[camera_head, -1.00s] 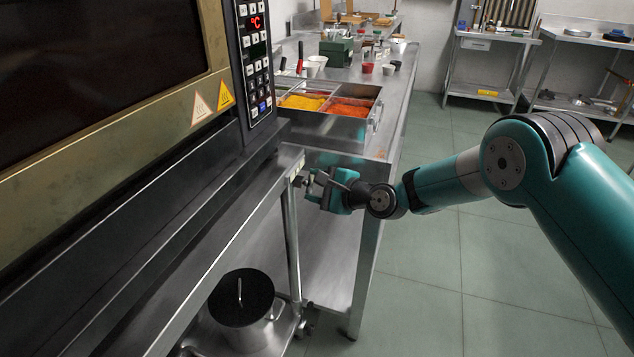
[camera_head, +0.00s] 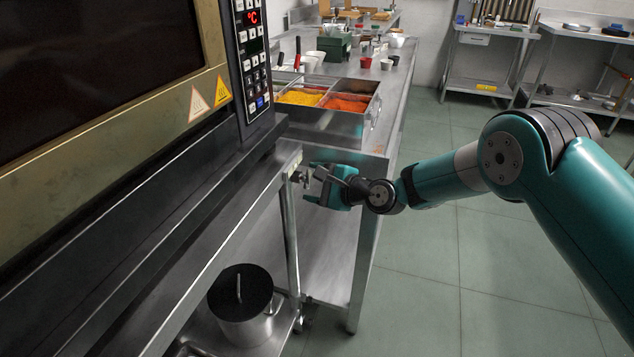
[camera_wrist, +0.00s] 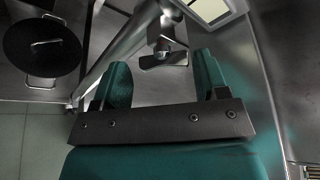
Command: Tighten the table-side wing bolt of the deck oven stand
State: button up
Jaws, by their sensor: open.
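The deck oven (camera_head: 100,160) rests on a steel stand (camera_head: 255,180). The small metal wing bolt (camera_head: 299,178) sticks out of the stand's side near its front corner, facing the steel table. In the wrist view the wing bolt (camera_wrist: 165,58) shows its wing lying roughly crosswise, in the gap between my fingertips. My gripper (camera_head: 312,184) is open just right of the bolt and faces it; the green fingers (camera_wrist: 162,62) also show in the wrist view, apart from the wing on both sides. How far the bolt is screwed in cannot be told.
The steel table (camera_head: 376,170) stands close behind my gripper and carries a tray of yellow and orange food (camera_head: 345,122). A lidded pot (camera_head: 240,320) sits on the stand's lower shelf. The green floor (camera_head: 480,270) to the right is clear.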

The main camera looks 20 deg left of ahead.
jog(key=shift+w+a+r, duration=0.1)
jog(key=shift+w+r, duration=0.1)
jog(key=shift+r, duration=0.25)
jog(key=shift+f, duration=0.1)
